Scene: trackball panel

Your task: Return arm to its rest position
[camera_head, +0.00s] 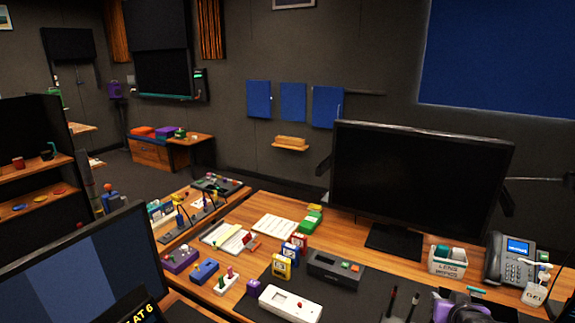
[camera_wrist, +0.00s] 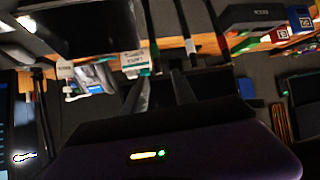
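My gripper (camera_wrist: 160,74) shows in the wrist view with its two dark fingers apart and nothing between them. Its purple body with small lit indicators fills the bottom of that view. In the head view, a purple and dark shape at the bottom right edge may be part of my arm, but I cannot tell for sure. The gripper does not visibly touch any object.
A large monitor (camera_head: 420,185) stands at the back of the desk. A wipes box (camera_head: 447,260) and a desk phone (camera_head: 510,258) stand to the right. A dark box (camera_head: 335,268) and small coloured boxes (camera_head: 282,266) stand mid-desk. Another screen (camera_head: 85,265) is at lower left.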

